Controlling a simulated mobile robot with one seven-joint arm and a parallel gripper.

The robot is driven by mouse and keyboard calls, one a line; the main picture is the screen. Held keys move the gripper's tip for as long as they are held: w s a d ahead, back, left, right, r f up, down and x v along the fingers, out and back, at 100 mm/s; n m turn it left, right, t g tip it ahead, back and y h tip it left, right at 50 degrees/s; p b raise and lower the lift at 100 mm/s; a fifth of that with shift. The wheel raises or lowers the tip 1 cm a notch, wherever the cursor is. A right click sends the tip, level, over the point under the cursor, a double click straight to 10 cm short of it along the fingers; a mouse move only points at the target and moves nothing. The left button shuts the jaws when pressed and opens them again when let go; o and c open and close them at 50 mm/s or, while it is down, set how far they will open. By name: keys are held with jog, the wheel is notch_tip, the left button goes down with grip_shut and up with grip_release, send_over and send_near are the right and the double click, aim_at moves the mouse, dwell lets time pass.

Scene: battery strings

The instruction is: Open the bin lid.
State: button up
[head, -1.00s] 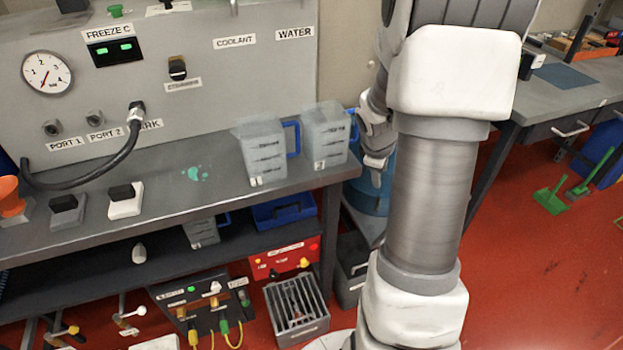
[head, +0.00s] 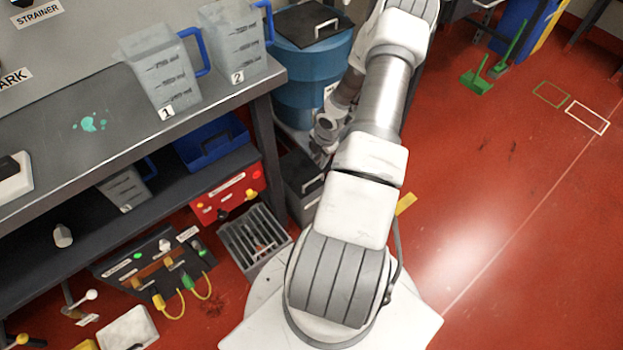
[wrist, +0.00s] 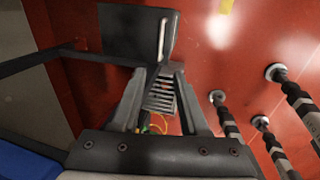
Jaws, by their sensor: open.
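A grey bin with a dark, flat lid (head: 303,176) stands on the floor beside the bench's right end, behind my arm. The lid looks shut. In the wrist view a dark lid (wrist: 128,30) with a pale bar handle (wrist: 162,38) lies beyond the fingers, toward the top; it appears to be the same lid. My gripper (wrist: 157,76) is open and empty, its fingers apart. In the head view my gripper (head: 322,152) is partly hidden by the wrist and close above the bin. I cannot tell the exact gap to the handle.
A blue drum (head: 305,85) with a dark handled lid stands behind the bin. A slatted grey crate (head: 256,238) is left of it. The bench (head: 215,103) holds two jugs (head: 165,75), (head: 232,45).

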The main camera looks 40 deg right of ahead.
aim_at(312, 181)
jog(key=w+f+b, duration=0.1)
jog(key=f, duration=0.4)
jog(key=w+f+b, duration=0.1)
jog(key=f+b, duration=0.1)
jog(key=f, duration=0.3)
jog(key=w+f+b, duration=0.1)
jog(key=f+b, duration=0.1)
jog(key=f, duration=0.3)
jog(key=shift+d+f, duration=0.15)
jog(key=shift+f, duration=0.1)
grip_shut()
dwell(0.7)
